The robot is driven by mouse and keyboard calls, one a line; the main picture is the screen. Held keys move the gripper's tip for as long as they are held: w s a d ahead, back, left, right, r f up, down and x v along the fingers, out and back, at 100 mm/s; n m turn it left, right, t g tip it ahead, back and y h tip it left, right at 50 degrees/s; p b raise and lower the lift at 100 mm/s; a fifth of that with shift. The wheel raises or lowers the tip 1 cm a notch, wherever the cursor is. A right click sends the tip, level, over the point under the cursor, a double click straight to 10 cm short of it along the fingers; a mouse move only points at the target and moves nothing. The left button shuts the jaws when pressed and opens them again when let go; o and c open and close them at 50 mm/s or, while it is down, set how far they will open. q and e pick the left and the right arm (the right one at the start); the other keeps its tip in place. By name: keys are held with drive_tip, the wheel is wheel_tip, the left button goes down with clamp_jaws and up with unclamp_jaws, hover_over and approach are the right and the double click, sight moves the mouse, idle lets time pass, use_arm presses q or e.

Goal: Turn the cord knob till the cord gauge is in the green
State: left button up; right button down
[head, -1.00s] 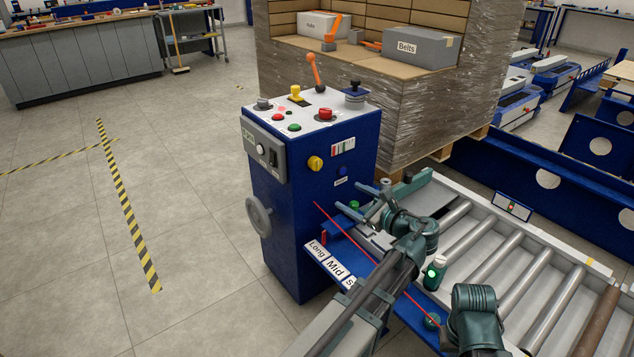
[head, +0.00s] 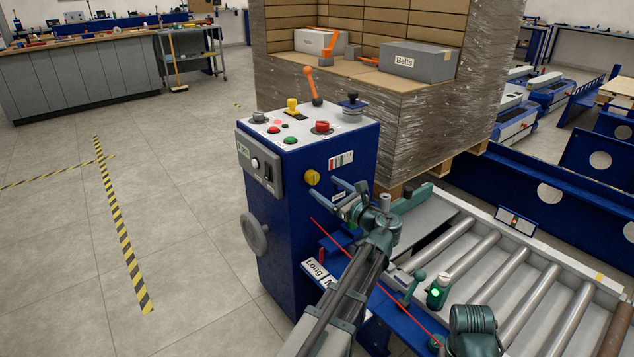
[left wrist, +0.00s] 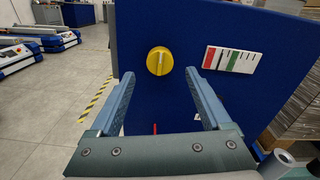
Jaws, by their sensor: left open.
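The yellow cord knob (head: 312,177) is on the blue side face of the machine cabinet (head: 290,220). It also shows in the left wrist view (left wrist: 159,60), with its grip bar upright. The cord gauge (head: 341,160) is a white plate to its right. In the left wrist view the gauge (left wrist: 233,60) has a red and a green band; I cannot clearly make out its pointer. My left gripper (head: 321,186) is open and empty in front of the knob. In the left wrist view its fingers (left wrist: 160,75) reach towards either side of the knob, apart from it.
A grey switch box (head: 258,165) and a handwheel (head: 254,233) are on the cabinet's left face. Levers and buttons stand on its top. The floor at left is clear.

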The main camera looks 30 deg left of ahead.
sight(315, 180)
use_arm(q)
drive_tip(key=shift+x, duration=2.5)
clamp_jaws()
drive_tip(key=n, duration=0.3)
drive_tip(key=shift+n, duration=2.3)
